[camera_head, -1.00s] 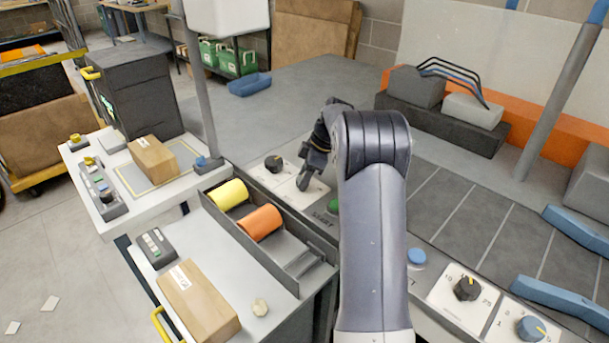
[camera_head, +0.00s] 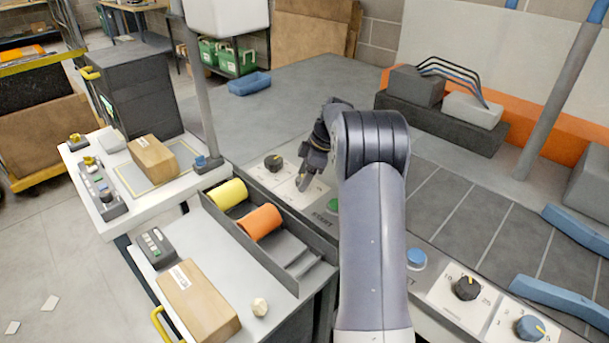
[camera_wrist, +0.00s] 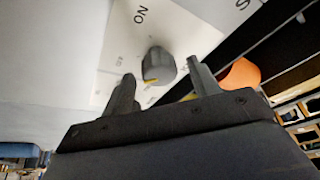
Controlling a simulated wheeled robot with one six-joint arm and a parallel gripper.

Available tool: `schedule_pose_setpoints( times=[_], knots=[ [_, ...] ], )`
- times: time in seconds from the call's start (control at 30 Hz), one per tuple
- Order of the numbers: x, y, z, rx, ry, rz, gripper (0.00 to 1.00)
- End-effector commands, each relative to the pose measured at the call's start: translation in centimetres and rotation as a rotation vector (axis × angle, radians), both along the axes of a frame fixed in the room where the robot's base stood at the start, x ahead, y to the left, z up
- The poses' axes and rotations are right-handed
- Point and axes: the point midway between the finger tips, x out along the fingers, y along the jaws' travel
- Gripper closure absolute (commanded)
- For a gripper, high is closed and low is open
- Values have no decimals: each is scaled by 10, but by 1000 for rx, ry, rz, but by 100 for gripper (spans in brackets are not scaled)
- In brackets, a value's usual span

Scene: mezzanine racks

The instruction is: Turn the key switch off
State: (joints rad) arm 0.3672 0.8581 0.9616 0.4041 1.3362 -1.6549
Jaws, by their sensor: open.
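The key switch (camera_wrist: 157,66) is a dark rounded knob with a yellow mark on its edge. It sits on a white plate (camera_wrist: 187,30) with ON printed above it and a smaller label, apparently OFF, to its left in the wrist view. The yellow mark faces the lower side of that view. My gripper (camera_wrist: 160,72) is open, with one finger on each side of the knob; I cannot tell whether they touch it. In the head view my gripper (camera_head: 304,184) is low over the white plate (camera_head: 285,190) and hides the knob.
A black dial (camera_head: 273,163) stands left of my gripper. A green START button (camera_head: 332,205) is close on the right, partly behind my arm. A grey bin with a yellow roll (camera_head: 229,194) and an orange roll (camera_head: 262,222) lies in front.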

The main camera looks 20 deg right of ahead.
Motion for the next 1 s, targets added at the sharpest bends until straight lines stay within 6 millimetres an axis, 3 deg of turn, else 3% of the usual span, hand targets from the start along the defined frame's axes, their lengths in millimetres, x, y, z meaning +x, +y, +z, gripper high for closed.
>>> schedule_pose_setpoints(
  times=[0.17, 0.63, 1.0],
  knots=[
    [-1, -3, 8, -1, -3, -1, 42],
    [-13, -34, 87, -1, -2, -1, 42],
    [-15, -39, 100, 0, 0, -1, 42]
  ],
)
